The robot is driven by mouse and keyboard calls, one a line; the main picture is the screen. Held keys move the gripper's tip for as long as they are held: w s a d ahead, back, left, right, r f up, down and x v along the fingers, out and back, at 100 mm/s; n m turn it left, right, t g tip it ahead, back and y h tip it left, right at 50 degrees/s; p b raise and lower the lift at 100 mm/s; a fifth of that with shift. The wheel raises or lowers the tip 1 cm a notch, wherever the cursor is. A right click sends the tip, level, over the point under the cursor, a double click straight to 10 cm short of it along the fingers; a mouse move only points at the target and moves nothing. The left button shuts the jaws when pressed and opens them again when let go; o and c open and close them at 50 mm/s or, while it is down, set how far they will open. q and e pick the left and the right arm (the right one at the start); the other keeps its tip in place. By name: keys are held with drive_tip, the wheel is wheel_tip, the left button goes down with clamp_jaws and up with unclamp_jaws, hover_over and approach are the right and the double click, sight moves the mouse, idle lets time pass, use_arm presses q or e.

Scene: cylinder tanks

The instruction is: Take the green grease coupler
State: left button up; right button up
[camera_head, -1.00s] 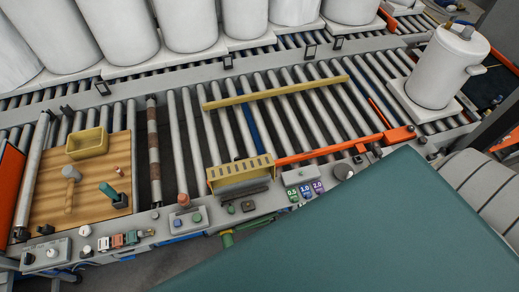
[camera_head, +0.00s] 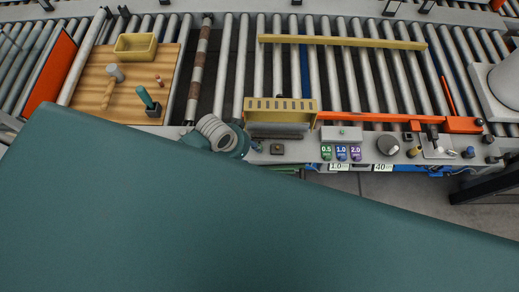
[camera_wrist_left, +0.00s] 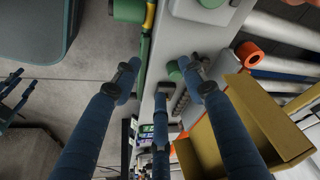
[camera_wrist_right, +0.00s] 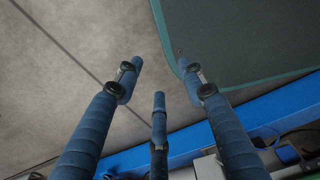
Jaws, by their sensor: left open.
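A small green piece (camera_wrist_left: 174,71), which looks like the green grease coupler, sits on the grey bench ledge in the left wrist view. My left gripper (camera_wrist_left: 160,78) is open around its line of sight, with blue fingers spread and nothing held. Whether they touch the piece I cannot tell. In the head view my left wrist hangs over the ledge left of the yellow slotted trough (camera_head: 281,104), and its fingers are mostly hidden. My right gripper (camera_wrist_right: 160,72) is open and empty above the grey floor.
The yellow trough's wall (camera_wrist_left: 262,118) stands close right of the left fingers. An orange ring-shaped part (camera_wrist_left: 248,53) is beyond. A wooden board (camera_head: 130,82) holds a yellow bin (camera_head: 135,53). Labelled containers (camera_head: 341,153) stand on the ledge. Rollers fill the back.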

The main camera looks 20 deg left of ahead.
use_arm(q)
drive_tip(key=w+r+m+g+b, duration=0.1)
drive_tip(key=w+r+m+b, duration=0.1)
drive_tip(key=w+r+m, duration=0.25)
drive_tip(key=x, duration=0.3)
drive_tip(key=shift+s+d+f+n, duration=0.15)
drive_tip(key=shift+s+f+n, duration=0.1)
drive_tip(key=shift+s+f, duration=0.1)
drive_tip(key=x, duration=0.5)
drive_tip(key=shift+w+d+f, duration=0.1)
drive_tip(key=shift+d+f, duration=0.1)
drive_tip(key=shift+f, duration=0.1)
use_arm(e)
drive_tip(key=f, duration=0.3)
drive_tip(key=shift+s+d, duration=0.1)
drive_tip(key=shift+s, duration=0.3)
use_arm(q)
clamp_jaws()
